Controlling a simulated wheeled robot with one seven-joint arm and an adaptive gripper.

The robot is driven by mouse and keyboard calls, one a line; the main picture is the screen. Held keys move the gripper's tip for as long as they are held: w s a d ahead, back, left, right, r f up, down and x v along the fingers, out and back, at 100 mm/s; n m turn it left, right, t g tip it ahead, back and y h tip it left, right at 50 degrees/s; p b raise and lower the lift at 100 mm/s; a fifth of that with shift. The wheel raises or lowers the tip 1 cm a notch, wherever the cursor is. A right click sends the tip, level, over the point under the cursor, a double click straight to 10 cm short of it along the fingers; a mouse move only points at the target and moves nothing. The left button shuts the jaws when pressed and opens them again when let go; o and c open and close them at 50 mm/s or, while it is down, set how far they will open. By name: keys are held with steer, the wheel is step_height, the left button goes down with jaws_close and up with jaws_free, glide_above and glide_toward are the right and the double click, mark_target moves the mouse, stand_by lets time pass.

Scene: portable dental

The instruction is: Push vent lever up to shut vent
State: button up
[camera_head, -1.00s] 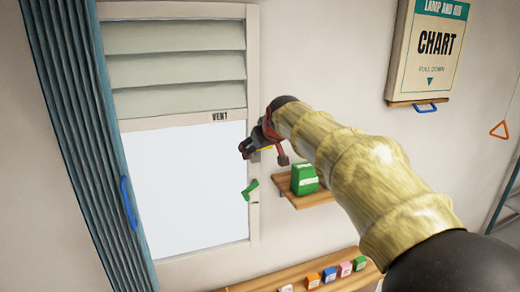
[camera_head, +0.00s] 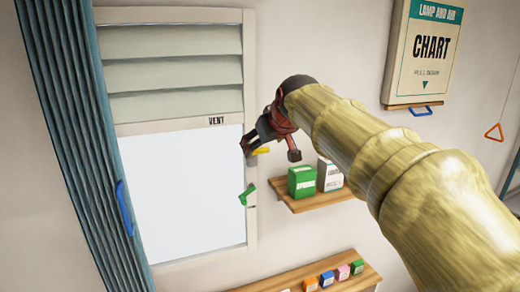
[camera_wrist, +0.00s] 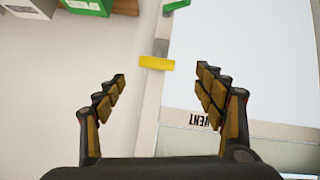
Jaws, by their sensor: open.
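The vent lever is a short yellow bar (camera_head: 261,151) on a grey mount on the right side of the white window frame. In the wrist view the yellow bar (camera_wrist: 157,63) lies level between my fingers, which show no clear touch on it. The slatted vent (camera_head: 172,70) is above the bright window pane, with a VENT label (camera_head: 218,121) under its right end. My gripper (camera_head: 270,150) is open and empty, in front of the lever. In the wrist view its two fingers (camera_wrist: 161,74) are spread wide. My gripper partly hides the lever in the head view.
A green handle (camera_head: 247,194) is on the frame below the lever. A wooden shelf (camera_head: 318,202) at the right holds a green box (camera_head: 301,182) and a white box (camera_head: 329,175). A blue curtain (camera_head: 80,140) hangs left. Several small boxes line a lower ledge.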

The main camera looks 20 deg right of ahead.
steer(key=shift+v, duration=1)
